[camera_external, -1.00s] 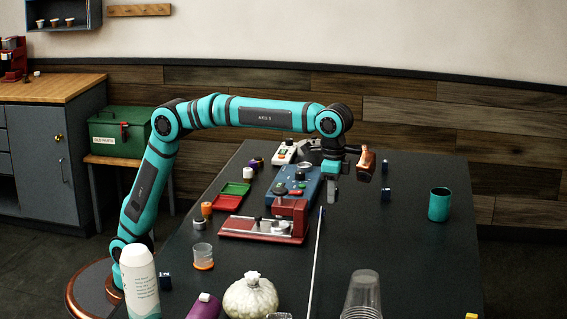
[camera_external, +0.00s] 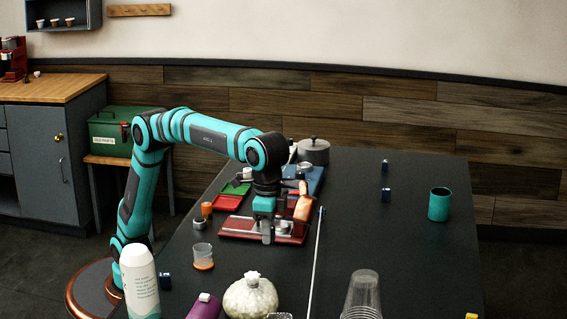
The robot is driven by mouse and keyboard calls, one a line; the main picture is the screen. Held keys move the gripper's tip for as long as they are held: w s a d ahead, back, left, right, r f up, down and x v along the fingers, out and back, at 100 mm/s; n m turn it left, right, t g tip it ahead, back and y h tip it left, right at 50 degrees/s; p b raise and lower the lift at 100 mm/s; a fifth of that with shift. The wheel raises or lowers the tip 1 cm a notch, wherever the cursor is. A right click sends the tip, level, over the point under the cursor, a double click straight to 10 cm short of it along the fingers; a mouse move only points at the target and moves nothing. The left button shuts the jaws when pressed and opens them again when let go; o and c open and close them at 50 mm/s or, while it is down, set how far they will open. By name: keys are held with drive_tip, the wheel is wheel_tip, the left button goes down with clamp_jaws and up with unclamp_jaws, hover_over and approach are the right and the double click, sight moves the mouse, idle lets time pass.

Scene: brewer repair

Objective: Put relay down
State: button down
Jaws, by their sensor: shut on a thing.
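My gripper (camera_external: 267,237) points down over the red fixture (camera_external: 234,227) near the middle of the table. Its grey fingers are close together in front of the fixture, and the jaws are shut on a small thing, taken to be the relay. The relay itself is too small and hidden by the fingers to make out. I cannot tell whether it touches the fixture. A copper-coloured part beside the gripper moves with my arm.
A blue machine (camera_external: 317,180) and a grey pot (camera_external: 314,151) stand behind. Green (camera_external: 237,188) and red (camera_external: 227,202) trays lie left. A clear cup (camera_external: 203,257) and a pale sack (camera_external: 250,297) stand in front. The table right of the white strip (camera_external: 316,255) is largely clear.

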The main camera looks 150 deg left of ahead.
sight(269, 276)
drive_tip(key=shift+f, duration=5.05)
drive_tip(key=c, duration=1.3)
unclamp_jaws()
drive_tip(key=shift+f, duration=0.1)
wheel_tip(269, 276, up, 11)
drive_tip(key=shift+r, duration=0.65)
